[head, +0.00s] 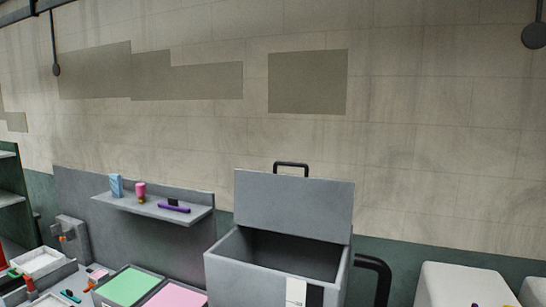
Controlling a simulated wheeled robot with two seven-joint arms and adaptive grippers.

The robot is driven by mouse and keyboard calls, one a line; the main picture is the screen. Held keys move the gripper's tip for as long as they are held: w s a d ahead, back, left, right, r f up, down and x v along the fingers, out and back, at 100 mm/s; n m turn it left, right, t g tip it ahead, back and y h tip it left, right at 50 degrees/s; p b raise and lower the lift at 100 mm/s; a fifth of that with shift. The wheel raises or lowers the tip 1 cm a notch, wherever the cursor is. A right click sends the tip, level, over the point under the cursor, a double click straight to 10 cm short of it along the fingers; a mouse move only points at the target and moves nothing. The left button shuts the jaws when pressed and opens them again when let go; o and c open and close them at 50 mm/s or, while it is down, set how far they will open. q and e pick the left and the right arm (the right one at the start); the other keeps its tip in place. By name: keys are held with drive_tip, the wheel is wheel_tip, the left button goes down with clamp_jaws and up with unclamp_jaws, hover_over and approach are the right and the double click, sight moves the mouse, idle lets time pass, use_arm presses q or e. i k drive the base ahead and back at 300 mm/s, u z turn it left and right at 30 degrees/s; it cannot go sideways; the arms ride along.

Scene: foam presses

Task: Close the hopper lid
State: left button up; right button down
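The hopper (255,278) is a grey box in the lower middle of the head view, with a dark interior. Its grey lid (294,205) stands open, raised nearly upright at the back edge of the box. A dark handle (291,164) sticks up from the lid's top edge. The lower part of the hopper is cut off by the frame. Neither of my grippers shows in this view.
A grey shelf (157,207) with small items is left of the hopper. Green (128,285) and pink (175,297) panels lie below it. A dark curved pipe (381,275) and a white block (462,287) stand to the right.

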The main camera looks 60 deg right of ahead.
sight(289, 199)
drive_tip(key=z, duration=0.25)
drive_tip(key=i, duration=0.75)
drive_tip(key=z, duration=0.45)
